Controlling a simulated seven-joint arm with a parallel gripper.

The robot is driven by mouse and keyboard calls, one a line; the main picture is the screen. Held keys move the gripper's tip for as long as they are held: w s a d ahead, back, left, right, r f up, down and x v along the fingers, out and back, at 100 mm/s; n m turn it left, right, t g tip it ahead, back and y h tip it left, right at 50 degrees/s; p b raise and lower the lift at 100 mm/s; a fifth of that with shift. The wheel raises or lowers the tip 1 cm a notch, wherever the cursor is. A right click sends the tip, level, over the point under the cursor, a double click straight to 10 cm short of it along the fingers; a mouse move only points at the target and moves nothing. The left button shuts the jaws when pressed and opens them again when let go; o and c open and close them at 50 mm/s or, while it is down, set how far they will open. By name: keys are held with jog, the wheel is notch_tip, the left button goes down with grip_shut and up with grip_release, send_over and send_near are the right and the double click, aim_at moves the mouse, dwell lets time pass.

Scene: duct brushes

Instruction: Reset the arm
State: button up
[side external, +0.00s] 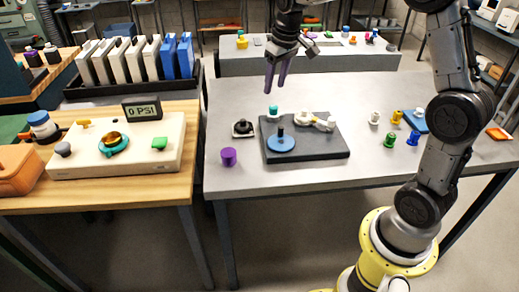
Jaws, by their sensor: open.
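My gripper (277,76) hangs above the back part of the grey table (240,185), with its purple fingers pointing down. Its fingers are apart and nothing shows between them. It is in the air above a dark square plate (318,151). On that plate are a blue disc with a dark knob (281,143), a small teal-topped part (273,112) and a white part (316,121). My gripper touches none of these.
A purple cylinder (228,157) and a small black-knobbed piece (242,128) stand left of the plate. Several small coloured fittings, including a green one (390,140), stand to the right. A white panel box (120,150) with a 0 PSI display (142,108) is on the wooden table.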

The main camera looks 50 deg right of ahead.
jog(key=s+a+r+n+t, duration=0.1)
jog(key=s+a+r, duration=0.4)
jog(key=s, duration=0.3)
jog(key=s+a+r+n+t, duration=0.15)
jog(key=s+a+r, duration=0.25)
jog(key=s, duration=0.4)
jog(key=s+a+f, duration=0.1)
jog(key=s+f, duration=0.5)
jog(key=s, duration=0.5)
jog(key=shift+a+f+m+y, duration=0.3)
jog(key=shift+a+m, duration=0.1)
jog(key=shift+m, duration=0.05)
jog(key=shift+t, duration=0.25)
